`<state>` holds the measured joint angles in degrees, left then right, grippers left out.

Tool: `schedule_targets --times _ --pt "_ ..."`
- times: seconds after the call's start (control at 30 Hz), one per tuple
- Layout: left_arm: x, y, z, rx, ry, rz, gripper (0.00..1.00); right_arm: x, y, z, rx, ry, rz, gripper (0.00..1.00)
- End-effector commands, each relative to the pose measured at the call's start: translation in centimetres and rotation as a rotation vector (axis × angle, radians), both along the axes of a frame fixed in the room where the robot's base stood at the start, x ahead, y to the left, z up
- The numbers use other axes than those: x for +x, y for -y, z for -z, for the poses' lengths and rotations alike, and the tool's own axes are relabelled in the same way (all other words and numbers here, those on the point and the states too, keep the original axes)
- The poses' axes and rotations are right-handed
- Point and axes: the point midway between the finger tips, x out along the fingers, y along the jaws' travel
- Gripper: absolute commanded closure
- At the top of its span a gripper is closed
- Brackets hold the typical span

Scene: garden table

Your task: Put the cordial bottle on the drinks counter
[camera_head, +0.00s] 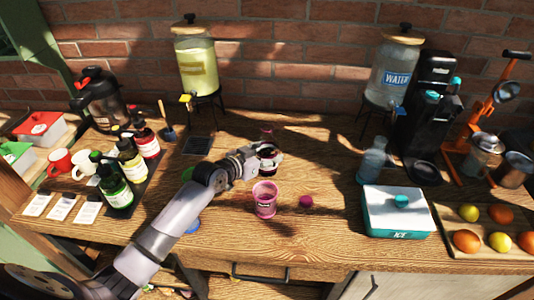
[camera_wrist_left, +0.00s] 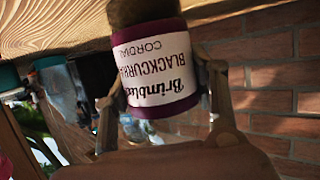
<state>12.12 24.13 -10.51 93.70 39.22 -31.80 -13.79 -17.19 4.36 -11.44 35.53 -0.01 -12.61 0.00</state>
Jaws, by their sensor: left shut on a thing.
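The cordial bottle (camera_head: 268,156) is dark purple and stands about upright over the middle of the wooden drinks counter (camera_head: 330,225). In the left wrist view the bottle (camera_wrist_left: 150,65) shows a white label reading "blackcurrant cordial". My left gripper (camera_head: 260,161) is shut around its body, with a finger on each side of the label in the left wrist view (camera_wrist_left: 165,95). The bottle's base is close to the counter; I cannot tell whether it touches. A pink cup (camera_head: 265,200) stands in front of it, with a small magenta cap (camera_head: 305,202) to the cup's right. My right gripper is not in view.
Other bottles stand on a dark tray (camera_head: 150,190) at left. Drink dispensers (camera_head: 197,70) (camera_head: 392,75) stand at the back. A pale blue bottle (camera_head: 372,160) and an ice box (camera_head: 395,212) stand at right. The counter between the cap and ice box is clear.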

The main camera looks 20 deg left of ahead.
Motion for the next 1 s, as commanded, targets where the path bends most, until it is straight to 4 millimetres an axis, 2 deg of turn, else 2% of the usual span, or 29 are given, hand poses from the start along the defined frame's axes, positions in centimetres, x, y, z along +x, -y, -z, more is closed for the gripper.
schedule_targets --times 0.13,0.17,0.2,0.47,0.83,1.0 --pt "0.1 0.0 0.1 0.0 0.005 -0.001 1.0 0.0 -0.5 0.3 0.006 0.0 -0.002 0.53" --pt "0.0 0.0 0.3 0.0 0.0 0.0 0.47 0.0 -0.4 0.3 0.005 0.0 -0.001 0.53" --pt "0.0 0.0 0.3 0.0 0.0 0.0 0.45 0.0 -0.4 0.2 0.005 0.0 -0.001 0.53" --pt "0.0 0.0 0.2 0.0 0.0 0.0 0.28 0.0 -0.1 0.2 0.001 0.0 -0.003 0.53" --pt "0.0 0.0 -0.3 0.0 0.0 0.0 0.28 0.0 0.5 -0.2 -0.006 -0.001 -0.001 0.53" --pt "-1.8 -0.7 -0.6 0.003 0.0 0.0 0.28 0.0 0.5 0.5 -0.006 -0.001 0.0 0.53"
